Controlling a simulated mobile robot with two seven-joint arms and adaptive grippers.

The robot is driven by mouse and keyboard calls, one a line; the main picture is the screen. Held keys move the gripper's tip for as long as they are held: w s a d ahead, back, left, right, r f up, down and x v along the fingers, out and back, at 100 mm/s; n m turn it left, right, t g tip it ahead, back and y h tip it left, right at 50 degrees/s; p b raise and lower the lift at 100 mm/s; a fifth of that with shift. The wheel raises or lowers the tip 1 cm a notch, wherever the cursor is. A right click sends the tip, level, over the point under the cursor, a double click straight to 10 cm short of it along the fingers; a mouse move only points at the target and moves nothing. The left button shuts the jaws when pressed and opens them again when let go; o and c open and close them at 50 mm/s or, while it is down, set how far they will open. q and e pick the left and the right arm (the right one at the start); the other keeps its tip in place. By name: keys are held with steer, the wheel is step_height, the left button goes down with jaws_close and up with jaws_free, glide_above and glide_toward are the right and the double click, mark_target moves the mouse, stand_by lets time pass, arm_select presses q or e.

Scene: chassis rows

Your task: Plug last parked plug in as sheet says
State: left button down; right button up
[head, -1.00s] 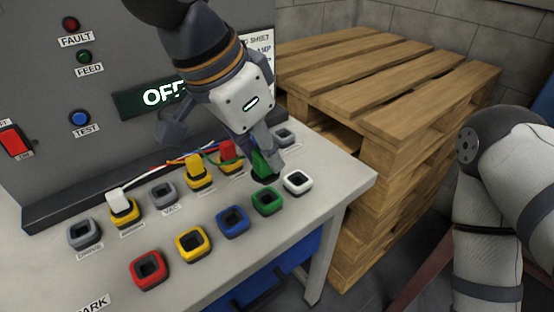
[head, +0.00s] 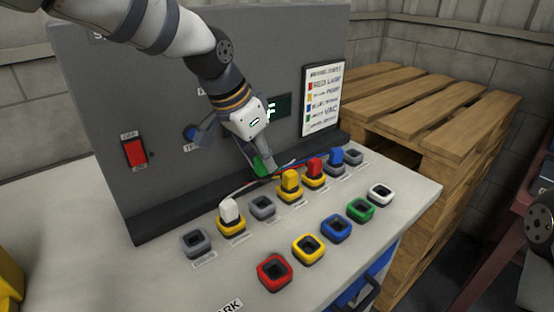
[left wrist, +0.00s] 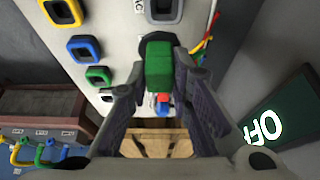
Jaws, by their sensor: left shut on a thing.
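My left gripper (head: 264,166) is shut on the green plug (left wrist: 158,65), held above the back of the bench, behind the grey VAC socket (head: 262,207). The plug's underside is hidden. That empty socket also shows at the top of the left wrist view (left wrist: 164,9). The instruction sheet (head: 322,100) on the panel has a green line reading VAC. The green parking socket (head: 361,210) in the front row is empty. White (head: 229,211), yellow (head: 290,180), red (head: 314,168) and blue (head: 336,157) plugs stand in the back row. My right gripper is out of view.
Empty red (head: 273,272), yellow (head: 308,248), blue (head: 336,228) and white (head: 380,193) front sockets line the bench. Coloured leads (head: 240,190) run behind the back row. A grey panel (head: 90,100) rises behind. Wooden pallets (head: 440,120) stand at right.

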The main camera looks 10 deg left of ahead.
mark_target(260, 176)
arm_select(q)
steer(key=shift+a+f, duration=0.15)
steer(key=shift+a, duration=0.15)
steer(key=shift+a+f, duration=0.1)
steer(key=shift+f, duration=0.1)
step_height(260, 176, down, 3)
steer(key=shift+w+f+b, duration=0.1)
steer(key=shift+w+b, duration=0.05)
steer(key=shift+b, duration=0.3)
steer(key=shift+f, duration=0.6)
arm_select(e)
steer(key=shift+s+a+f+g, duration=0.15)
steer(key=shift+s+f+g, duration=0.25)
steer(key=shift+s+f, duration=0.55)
arm_select(q)
steer(key=shift+r, duration=0.15)
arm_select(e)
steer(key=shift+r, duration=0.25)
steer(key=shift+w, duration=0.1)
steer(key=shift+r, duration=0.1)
